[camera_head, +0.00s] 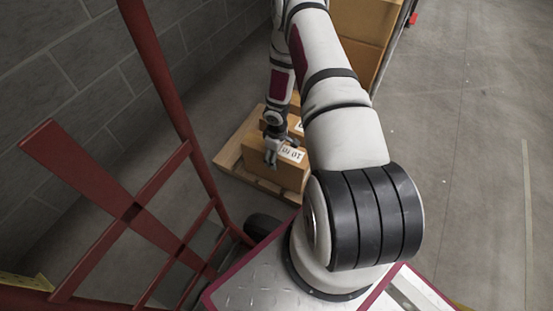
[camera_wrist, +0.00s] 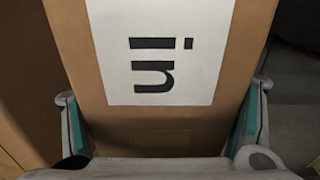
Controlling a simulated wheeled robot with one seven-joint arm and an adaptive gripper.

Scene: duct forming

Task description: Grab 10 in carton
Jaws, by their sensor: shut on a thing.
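The 10 in carton (camera_head: 262,170) is a brown box with a white label reading "10 in" on its top. It is on a wooden pallet (camera_head: 230,158) near the grey block wall. My gripper (camera_head: 272,158) reaches down over it. In the wrist view, the carton (camera_wrist: 190,125) fills the middle, with "in" legible on its label. The fingers of my gripper (camera_wrist: 160,135) stand one on each side of the carton, shut on it. The carton's lower part is hidden in the wrist view.
Another labelled carton (camera_head: 297,124) stands right behind. Larger brown boxes (camera_head: 362,25) are stacked at the top. A red metal frame (camera_head: 130,212) stands at the left, close to the pallet. The concrete floor (camera_head: 465,130) on the right is clear.

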